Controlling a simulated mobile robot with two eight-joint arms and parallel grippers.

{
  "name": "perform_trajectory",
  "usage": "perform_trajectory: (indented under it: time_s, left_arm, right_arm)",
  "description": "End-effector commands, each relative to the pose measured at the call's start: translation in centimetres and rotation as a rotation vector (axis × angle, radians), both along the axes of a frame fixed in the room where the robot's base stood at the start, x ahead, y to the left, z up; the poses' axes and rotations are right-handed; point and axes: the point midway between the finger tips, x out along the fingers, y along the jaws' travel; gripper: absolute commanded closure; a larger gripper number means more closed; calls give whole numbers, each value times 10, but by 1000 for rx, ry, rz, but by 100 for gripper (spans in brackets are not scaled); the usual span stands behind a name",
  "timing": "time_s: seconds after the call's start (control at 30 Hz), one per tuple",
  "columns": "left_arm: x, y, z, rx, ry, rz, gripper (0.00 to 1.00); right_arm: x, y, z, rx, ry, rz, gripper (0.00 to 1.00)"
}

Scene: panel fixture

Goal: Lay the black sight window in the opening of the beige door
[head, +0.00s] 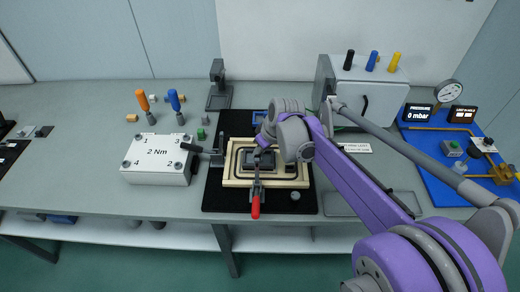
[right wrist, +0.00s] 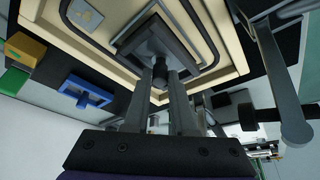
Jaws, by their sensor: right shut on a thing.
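The beige door (head: 236,180) lies flat on a black mat at the middle of the bench, with a dark seal line running around it. It also shows in the right wrist view (right wrist: 222,30). The black sight window (right wrist: 150,42) is a dark square piece with a small knob, at the door's opening. My right gripper (head: 265,150) is over the door's middle. In the right wrist view its fingers (right wrist: 157,88) are shut on the window's knob. I cannot tell whether the window rests in the opening or hovers just above. My left gripper is not in view.
A red-handled clamp (head: 256,204) stands at the door's front edge, and a dark clamp (head: 200,150) at its left. A white 2 Nm block (head: 157,165) is further left. A grey box (head: 365,90) stands behind right; a blue gauge board (head: 435,150) lies far right.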

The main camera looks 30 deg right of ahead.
Motion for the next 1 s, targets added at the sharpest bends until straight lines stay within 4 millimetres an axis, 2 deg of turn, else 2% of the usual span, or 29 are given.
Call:
perform_trajectory:
  time_s: [0.4, 0.43, 0.6, 0.87, 1.0]
  left_arm:
    - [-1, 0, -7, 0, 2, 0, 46]
    - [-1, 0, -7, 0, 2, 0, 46]
    - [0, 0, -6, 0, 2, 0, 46]
    - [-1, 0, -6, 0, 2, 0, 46]
    - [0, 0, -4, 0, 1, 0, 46]
  right_arm:
    - [0, 0, -11, 0, 0, 0, 100]
    - [0, 0, -10, 0, 0, 0, 71]
    - [0, 0, -10, 0, 0, 0, 41]
    - [0, 0, -10, 0, 0, 0, 41]
    - [-3, -1, -1, 0, 0, 0, 41]
